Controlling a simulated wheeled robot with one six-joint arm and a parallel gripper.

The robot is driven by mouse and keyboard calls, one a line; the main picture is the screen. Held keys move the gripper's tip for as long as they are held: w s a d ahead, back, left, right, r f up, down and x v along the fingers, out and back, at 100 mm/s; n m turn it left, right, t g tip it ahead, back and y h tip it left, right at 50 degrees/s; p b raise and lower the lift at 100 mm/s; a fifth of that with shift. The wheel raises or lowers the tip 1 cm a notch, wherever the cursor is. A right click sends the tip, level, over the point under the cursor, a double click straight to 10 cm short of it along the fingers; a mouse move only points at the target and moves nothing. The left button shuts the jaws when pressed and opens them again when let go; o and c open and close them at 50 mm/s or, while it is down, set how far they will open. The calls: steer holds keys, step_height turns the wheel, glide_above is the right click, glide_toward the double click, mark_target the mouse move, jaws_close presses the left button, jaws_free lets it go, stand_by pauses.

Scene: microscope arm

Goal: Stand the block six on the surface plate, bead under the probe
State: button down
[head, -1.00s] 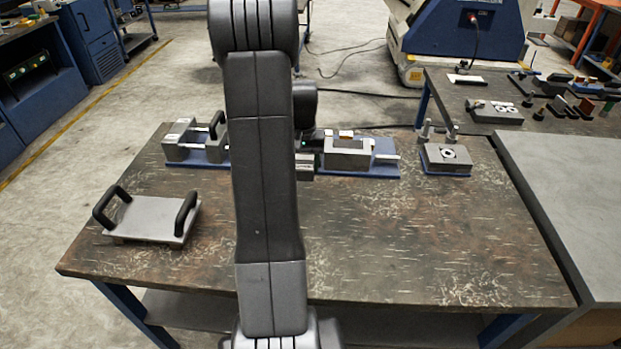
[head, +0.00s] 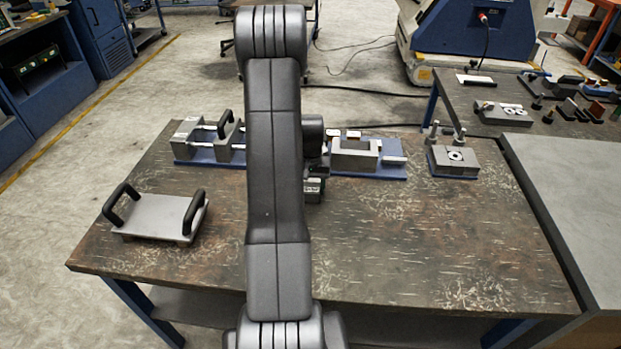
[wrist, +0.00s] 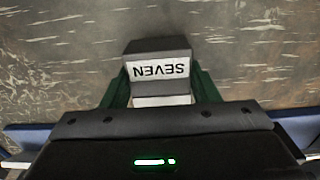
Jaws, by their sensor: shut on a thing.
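My gripper (wrist: 162,88) is shut on a grey block (wrist: 157,46) with a white label reading SEVEN, upside down in the wrist view. Its green fingers grip the block's two sides, above bare bench top. In the head view, my gripper (head: 314,187) hangs in front of the blue-based fixtures, partly hidden by my arm. No block labelled SIX is readable. A pale plate with two black handles (head: 158,217) lies at the bench's left. I cannot tell which item is the surface plate, and I cannot make out the probe or bead.
A blue-based fixture (head: 395,171) with a grey U-shaped block stands behind my gripper; another (head: 205,160) stands left of it. A small grey unit with a white ring (head: 456,160) and posts is at back right. The bench's front right (head: 430,250) is clear.

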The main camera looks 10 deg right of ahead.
steer(key=shift+f, duration=0.2)
steer(key=shift+f, duration=0.2)
steer(key=c, duration=0.5)
jaws_free()
